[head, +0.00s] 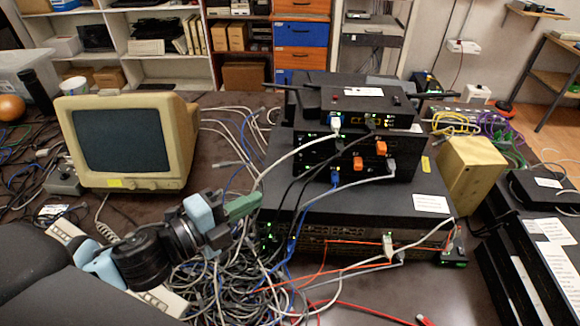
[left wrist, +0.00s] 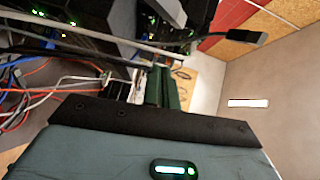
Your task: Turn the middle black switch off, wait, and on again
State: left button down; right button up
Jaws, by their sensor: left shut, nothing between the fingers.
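A stack of black network devices stands on the table in the head view. A router with antennas (head: 375,103) is on top. Slimmer black switches (head: 400,165) with lit green lights and orange and blue plugs sit under it, on a wide black unit (head: 385,207). I cannot tell which control is the power switch of the middle one. My left gripper (head: 250,203) is shut and empty, its green fingers in front of the stack's left side, apparently apart from it. The fingers also show in the left wrist view (left wrist: 163,88). My right gripper is out of view.
A dense tangle of cables (head: 225,280) lies in front of the stack. White, blue and orange cables hang across its front. A beige monitor (head: 180,130) stands left and a yellowish box (head: 470,170) right. More black devices (head: 520,250) are at far right.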

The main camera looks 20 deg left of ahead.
aim_at(310, 160)
pick_arm(q)
jog(key=shift+w, duration=0.1)
